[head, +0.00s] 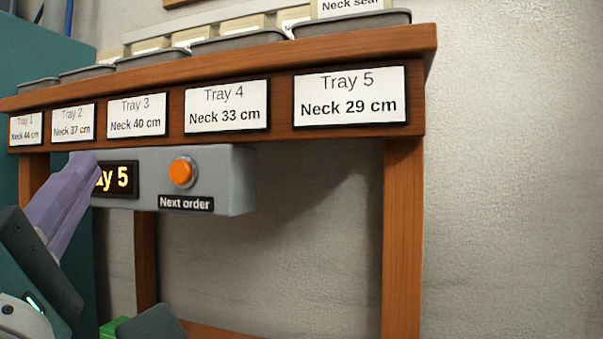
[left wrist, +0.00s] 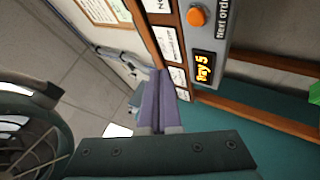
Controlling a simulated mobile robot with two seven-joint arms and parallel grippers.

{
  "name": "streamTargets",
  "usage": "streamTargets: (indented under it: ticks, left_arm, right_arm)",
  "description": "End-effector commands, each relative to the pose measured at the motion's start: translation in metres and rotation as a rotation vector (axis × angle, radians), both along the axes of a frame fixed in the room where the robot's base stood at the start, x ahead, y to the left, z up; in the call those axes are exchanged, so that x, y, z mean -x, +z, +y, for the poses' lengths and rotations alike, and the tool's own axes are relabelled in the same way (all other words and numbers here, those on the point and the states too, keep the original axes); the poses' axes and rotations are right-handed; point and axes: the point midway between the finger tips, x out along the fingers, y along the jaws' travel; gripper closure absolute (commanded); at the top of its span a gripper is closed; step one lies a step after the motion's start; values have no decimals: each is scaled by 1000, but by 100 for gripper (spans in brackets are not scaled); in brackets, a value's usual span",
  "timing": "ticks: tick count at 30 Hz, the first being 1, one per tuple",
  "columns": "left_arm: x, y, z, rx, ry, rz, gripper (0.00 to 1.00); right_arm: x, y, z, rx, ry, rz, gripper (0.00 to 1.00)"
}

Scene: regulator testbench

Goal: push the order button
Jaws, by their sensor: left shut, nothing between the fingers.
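The order button (head: 182,172) is a round orange knob on a grey box (head: 236,180) under the shelf, above a label reading "Next order". It also shows in the left wrist view (left wrist: 197,16). A display (head: 118,179) left of the button ends in "ay 5" in the head view, its start hidden by my finger; the left wrist view shows "Tray 5" in full. My left gripper (head: 88,163) is shut and empty, its purple fingers left of the button and apart from it. The fingers also show in the left wrist view (left wrist: 159,85). My right gripper is not in view.
The wooden shelf (head: 270,63) above the box carries several grey trays and labels for Tray 1 to Tray 5. A wooden leg (head: 402,240) stands at the right. A green object (head: 112,328) is at the bottom. The space right of the box is clear.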

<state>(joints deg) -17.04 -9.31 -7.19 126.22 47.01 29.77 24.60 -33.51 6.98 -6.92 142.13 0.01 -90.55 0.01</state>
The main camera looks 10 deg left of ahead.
Motion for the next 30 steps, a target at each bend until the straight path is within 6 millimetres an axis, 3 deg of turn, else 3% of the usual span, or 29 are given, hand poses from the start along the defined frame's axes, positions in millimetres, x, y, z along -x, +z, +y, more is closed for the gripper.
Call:
streamTargets:
  ticks: [16,30]
  left_arm:
    - [-70,0,-6,-1,-1,-1,100]
    - [-82,0,-7,0,-1,1,100]
  right_arm:
    - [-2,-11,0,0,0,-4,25]
    - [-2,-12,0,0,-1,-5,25]
